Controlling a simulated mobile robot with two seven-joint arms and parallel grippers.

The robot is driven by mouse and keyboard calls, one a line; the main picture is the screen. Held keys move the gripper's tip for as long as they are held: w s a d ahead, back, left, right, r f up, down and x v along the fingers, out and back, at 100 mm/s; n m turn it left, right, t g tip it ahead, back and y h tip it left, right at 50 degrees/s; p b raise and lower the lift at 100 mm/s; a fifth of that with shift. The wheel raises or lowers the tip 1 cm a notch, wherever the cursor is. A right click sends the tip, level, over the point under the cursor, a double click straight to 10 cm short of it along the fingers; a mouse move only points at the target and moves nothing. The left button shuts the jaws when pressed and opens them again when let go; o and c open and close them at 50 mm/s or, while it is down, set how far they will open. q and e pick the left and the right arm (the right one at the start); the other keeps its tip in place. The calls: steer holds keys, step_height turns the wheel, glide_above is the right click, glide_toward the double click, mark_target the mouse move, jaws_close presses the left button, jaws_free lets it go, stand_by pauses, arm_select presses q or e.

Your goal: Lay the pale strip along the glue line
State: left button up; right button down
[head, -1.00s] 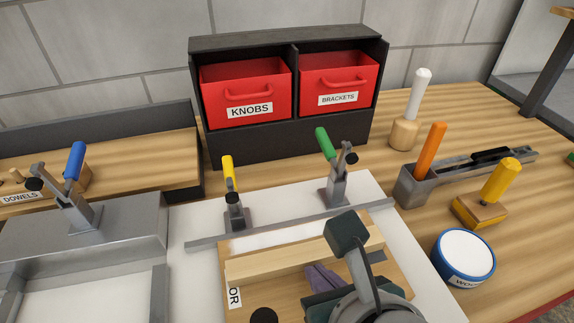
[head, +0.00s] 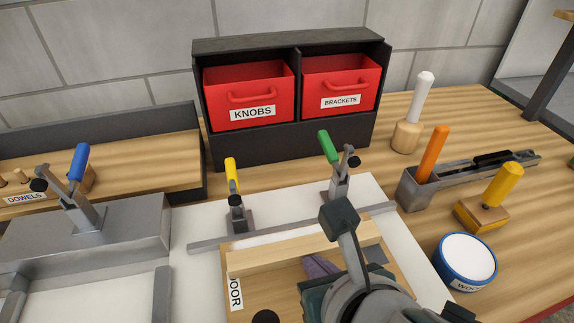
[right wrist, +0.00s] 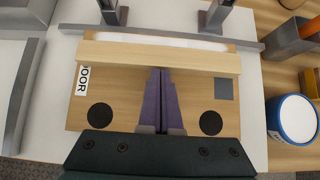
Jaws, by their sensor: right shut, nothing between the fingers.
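The pale strip (head: 290,253) lies lengthwise across the wooden door board (head: 245,300), in front of the white glue line (head: 285,237). In the right wrist view the strip (right wrist: 130,55) runs roughly parallel to the glue line (right wrist: 170,40) and reaches its near edge; whether it overlaps it I cannot tell. My right gripper (right wrist: 161,72) is shut and empty, its purple fingertips at the middle of the strip's near side. In the head view its fingers (head: 318,266) are partly hidden behind my wrist. My left gripper is not in view.
A metal fence (head: 210,246) with yellow (head: 233,180) and green (head: 328,147) clamps stands behind the board. At right are a blue-rimmed tub (head: 465,260), a yellow-handled tool (head: 500,187) and a grey holder (head: 415,190). Red bins (head: 250,90) stand at the back.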

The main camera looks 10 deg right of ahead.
mark_target(307, 246)
steer(key=shift+w, duration=0.7)
steer(key=shift+w, duration=0.75)
steer(key=p+v, duration=0.4)
steer(key=p, duration=0.1)
steer(key=shift+r, duration=0.1)
steer(key=shift+s, duration=0.15)
